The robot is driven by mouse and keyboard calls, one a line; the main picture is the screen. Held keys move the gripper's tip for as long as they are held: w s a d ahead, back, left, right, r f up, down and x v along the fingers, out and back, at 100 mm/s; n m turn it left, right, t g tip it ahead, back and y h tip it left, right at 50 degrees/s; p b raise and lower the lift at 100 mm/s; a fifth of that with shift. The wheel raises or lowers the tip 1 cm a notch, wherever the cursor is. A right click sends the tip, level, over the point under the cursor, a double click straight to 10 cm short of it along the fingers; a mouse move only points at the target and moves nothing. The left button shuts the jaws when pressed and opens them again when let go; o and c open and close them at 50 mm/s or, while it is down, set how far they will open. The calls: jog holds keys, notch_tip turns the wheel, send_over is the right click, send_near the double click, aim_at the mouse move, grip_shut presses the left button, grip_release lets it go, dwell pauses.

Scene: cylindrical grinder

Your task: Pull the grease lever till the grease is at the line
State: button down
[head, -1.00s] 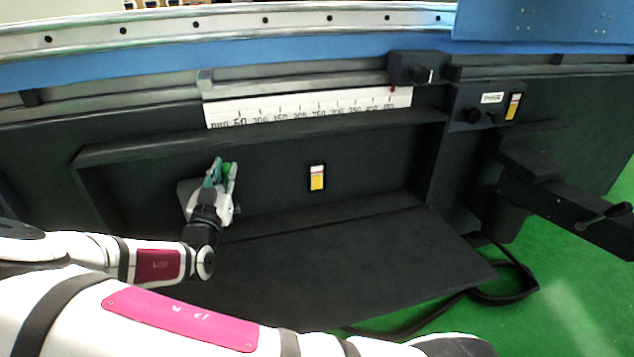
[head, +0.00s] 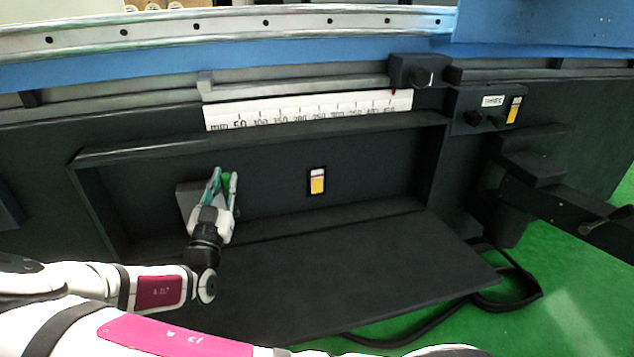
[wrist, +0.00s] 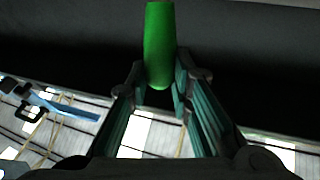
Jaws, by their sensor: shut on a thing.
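The grease lever (wrist: 159,45) is a smooth green handle with a rounded end, seen at the top middle of the wrist view. In the head view only a small green bit of the lever (head: 227,180) shows between the fingers, in the left part of the dark recess. My gripper (head: 225,178) is shut on the lever; in the wrist view its fingers (wrist: 160,82) reach up on both sides of the green end. A grey plate (head: 187,198) is partly hidden behind my gripper. The grease gauge (head: 317,181), with a yellow lower part, is on the recess back wall; its line is too small to read.
A white ruler strip (head: 310,110) runs above the recess. A dark sloping panel (head: 370,270) lies in front of it. Knobs (head: 483,119) and a second yellow gauge (head: 513,109) are at the right. A black cable (head: 520,285) lies on the green floor.

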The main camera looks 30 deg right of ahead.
jog(key=shift+s+a+f+h, duration=0.15)
jog(key=shift+s+f+h, duration=0.1)
jog(key=shift+s+h, duration=0.15)
jog(key=shift+s+f, duration=0.1)
jog(key=c, duration=1.4)
grip_release()
jog(key=shift+c, duration=0.2)
jog(key=v, duration=0.7)
jog(key=shift+s+f, duration=0.2)
jog(key=shift+a, duration=0.15)
